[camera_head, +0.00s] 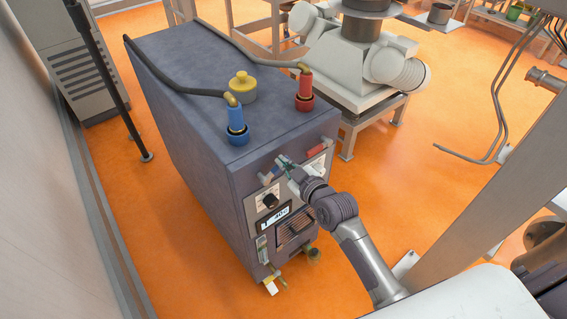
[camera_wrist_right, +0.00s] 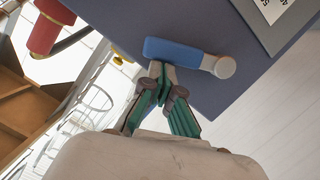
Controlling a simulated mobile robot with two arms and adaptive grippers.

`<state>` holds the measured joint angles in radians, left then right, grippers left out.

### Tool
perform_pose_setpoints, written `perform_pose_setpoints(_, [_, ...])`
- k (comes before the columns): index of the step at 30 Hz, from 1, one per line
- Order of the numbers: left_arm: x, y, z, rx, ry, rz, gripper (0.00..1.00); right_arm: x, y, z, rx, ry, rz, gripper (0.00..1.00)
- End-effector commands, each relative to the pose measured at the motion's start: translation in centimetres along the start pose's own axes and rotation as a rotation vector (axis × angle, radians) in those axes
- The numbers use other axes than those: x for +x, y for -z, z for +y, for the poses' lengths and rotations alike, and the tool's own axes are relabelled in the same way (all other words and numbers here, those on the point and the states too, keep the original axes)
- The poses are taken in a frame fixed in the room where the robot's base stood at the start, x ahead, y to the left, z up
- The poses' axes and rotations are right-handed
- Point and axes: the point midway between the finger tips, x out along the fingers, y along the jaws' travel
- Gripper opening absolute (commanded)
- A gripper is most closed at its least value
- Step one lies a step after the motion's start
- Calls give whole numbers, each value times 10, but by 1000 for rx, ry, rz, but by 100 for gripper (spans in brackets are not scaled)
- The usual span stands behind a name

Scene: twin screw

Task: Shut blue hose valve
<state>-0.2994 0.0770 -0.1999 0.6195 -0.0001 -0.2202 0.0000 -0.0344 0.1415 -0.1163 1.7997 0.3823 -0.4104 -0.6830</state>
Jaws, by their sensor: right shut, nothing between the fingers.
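The blue valve handle (camera_wrist_right: 180,53) shows in the right wrist view as a flat bar on the dark cabinet face, with a pale round knob (camera_wrist_right: 224,67) at its right end. My right gripper (camera_wrist_right: 160,72) is shut and empty, its fingertips right at the handle's lower edge; I cannot tell if they touch. In the head view my right gripper (camera_head: 286,164) is at the upper front face of the cabinet (camera_head: 190,75) and mostly hides the blue handle. The blue hose fitting (camera_head: 236,118) stands upright on the cabinet top. My left gripper is not in view.
A red handle (camera_head: 317,147) is on the front face, right of my gripper. A red hose fitting (camera_head: 305,88) and a yellow cap (camera_head: 242,86) are on top, with dark hoses. A white machine (camera_head: 350,60) stands behind. Orange floor (camera_head: 400,190) is open to the right.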

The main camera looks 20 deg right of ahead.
Motion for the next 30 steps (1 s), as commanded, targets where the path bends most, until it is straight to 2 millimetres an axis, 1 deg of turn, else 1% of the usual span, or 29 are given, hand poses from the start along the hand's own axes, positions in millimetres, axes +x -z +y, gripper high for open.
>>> perform_pose_setpoints(11, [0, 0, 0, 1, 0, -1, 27, 2, -7, 4, 90, 23, -1, 0])
perform_pose_setpoints(24, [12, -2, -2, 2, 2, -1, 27, 7, -27, 6, 345, 88, -2, 0])
perform_pose_setpoints(30, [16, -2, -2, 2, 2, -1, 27, 8, -31, 7, 416, 104, -2, 0])
